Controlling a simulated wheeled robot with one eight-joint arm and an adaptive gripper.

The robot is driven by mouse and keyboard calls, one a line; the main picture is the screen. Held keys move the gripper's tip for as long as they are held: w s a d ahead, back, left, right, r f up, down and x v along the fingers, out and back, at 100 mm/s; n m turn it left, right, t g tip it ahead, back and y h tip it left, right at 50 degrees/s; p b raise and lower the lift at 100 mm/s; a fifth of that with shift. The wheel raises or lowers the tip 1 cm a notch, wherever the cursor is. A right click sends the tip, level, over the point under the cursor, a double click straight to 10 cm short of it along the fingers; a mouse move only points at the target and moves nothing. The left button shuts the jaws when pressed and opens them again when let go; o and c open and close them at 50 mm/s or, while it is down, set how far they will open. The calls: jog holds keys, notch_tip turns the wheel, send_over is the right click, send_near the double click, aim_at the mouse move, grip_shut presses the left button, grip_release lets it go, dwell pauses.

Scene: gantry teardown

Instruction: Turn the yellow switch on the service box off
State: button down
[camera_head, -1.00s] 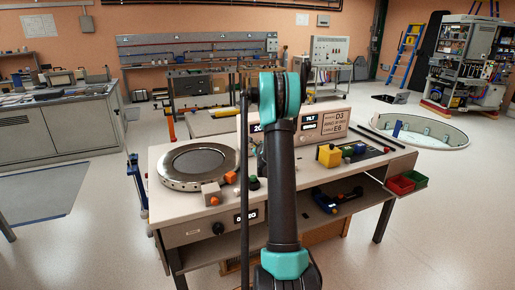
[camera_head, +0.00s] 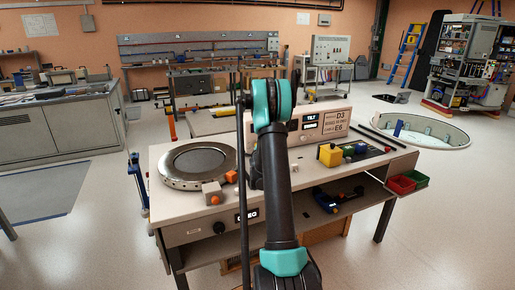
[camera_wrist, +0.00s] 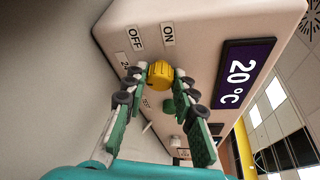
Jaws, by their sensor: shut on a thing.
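The yellow switch (camera_wrist: 160,74) is a round ribbed knob on the face of the pale service box (camera_wrist: 200,30). In the wrist view it sits between the fingertips of my gripper (camera_wrist: 159,78), which is shut on it. The OFF label (camera_wrist: 135,38) and the ON label (camera_wrist: 168,34) are above the knob in that view. Which label the knob points at cannot be told. A lit display (camera_wrist: 243,73) on the box reads 20 °C. In the head view, my arm hides the switch and my gripper; the box (camera_head: 343,107) shows partly behind the arm.
On the bench (camera_head: 300,190) are a round metal plate (camera_head: 197,165), a yellow block (camera_head: 330,155) and small coloured parts. Red and green bins (camera_head: 402,184) hang at the right.

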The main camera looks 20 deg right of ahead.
dwell(0.4)
jog(key=c, duration=1.2)
grip_release()
jog(key=v, duration=1.2)
